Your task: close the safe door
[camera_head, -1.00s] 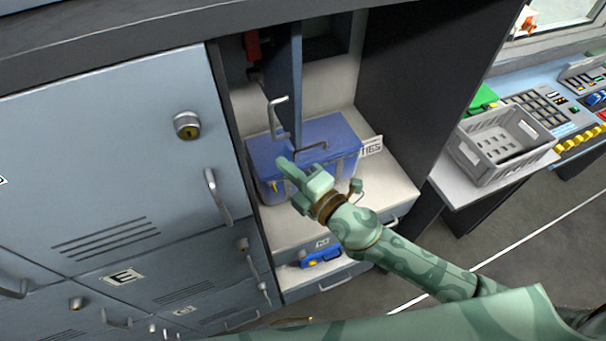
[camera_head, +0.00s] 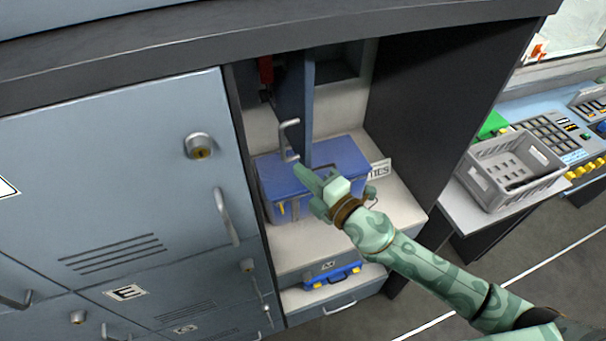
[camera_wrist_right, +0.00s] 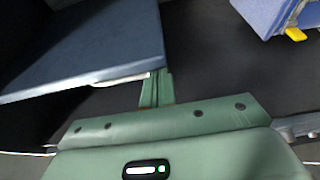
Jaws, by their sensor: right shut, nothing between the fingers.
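The safe door (camera_head: 292,95) is a blue-grey panel standing open, seen nearly edge-on in the upper part of the cabinet niche. The safe's dark opening (camera_head: 338,62) shows to the right of the door. My right gripper (camera_head: 305,174) is shut and empty, just below the handle's lower end; whether it touches the door cannot be told. In the right wrist view the closed fingers (camera_wrist_right: 156,88) lie beside the end of a blue-grey panel (camera_wrist_right: 85,45), likely the door. My left gripper is out of view.
A blue toolbox (camera_head: 345,155) stands on the shelf behind my right gripper. Closed lockers (camera_head: 110,190) fill the left. A dark side panel (camera_head: 425,100) bounds the niche on the right. A grey crate (camera_head: 510,170) sits farther right.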

